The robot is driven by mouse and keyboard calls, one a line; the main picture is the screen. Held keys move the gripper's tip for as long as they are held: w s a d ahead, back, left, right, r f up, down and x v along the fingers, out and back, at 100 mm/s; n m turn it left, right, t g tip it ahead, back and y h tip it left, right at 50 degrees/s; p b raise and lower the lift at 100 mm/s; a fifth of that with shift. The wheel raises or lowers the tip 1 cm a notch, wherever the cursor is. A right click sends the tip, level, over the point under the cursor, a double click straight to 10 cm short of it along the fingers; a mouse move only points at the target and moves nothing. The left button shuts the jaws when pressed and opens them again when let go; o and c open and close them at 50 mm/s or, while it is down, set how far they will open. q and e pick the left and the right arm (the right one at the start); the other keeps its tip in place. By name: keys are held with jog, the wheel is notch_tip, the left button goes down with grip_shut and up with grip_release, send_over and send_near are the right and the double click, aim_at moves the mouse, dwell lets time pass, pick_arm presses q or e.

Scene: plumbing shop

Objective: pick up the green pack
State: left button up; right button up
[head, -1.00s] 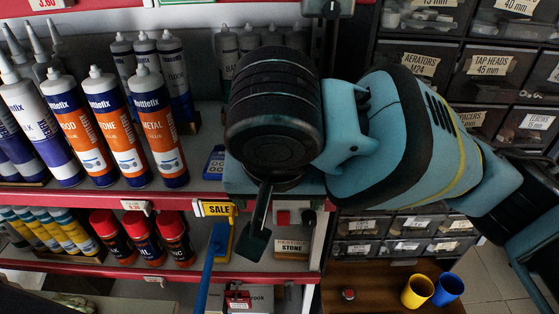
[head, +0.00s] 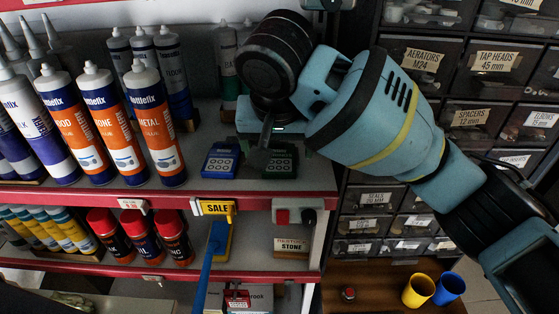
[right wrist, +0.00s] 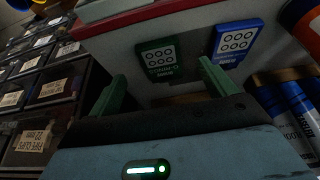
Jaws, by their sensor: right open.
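The green pack (head: 280,163) lies on the upper shelf near its right end, partly behind my right gripper in the head view. It is a flat dark green pack with round marks and a label, and it also shows in the right wrist view (right wrist: 160,60). My right gripper (head: 266,140) is over the shelf beside the pack. In the right wrist view its two green fingers (right wrist: 163,85) are apart, with the pack ahead between them; nothing is held. Whether a finger touches the pack cannot be told. My left gripper is not in view.
A blue pack (head: 221,160) lies close to the left of the green one. Sealant cartridges (head: 153,125) stand further left and grey ones (head: 172,75) behind. The shelf's red front edge (head: 170,198) carries a SALE tag (head: 215,208). Drawer cabinets (head: 420,60) stand at the right.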

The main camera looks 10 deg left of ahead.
aim_at(279, 162)
jog(key=shift+w, duration=0.15)
jog(key=x, duration=0.4)
jog(key=shift+w+f+b, duration=0.2)
jog(key=shift+w+b, duration=0.05)
jog(key=shift+b, duration=0.1)
jog(key=shift+w+f, duration=0.15)
jog(key=shift+f, duration=0.15)
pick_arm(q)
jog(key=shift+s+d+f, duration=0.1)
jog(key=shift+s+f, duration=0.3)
pick_arm(e)
jog(key=shift+c, duration=0.7)
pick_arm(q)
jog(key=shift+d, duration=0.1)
pick_arm(e)
jog(key=c, duration=0.9)
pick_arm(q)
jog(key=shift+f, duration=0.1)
pick_arm(e)
jog(key=shift+r, duration=0.1)
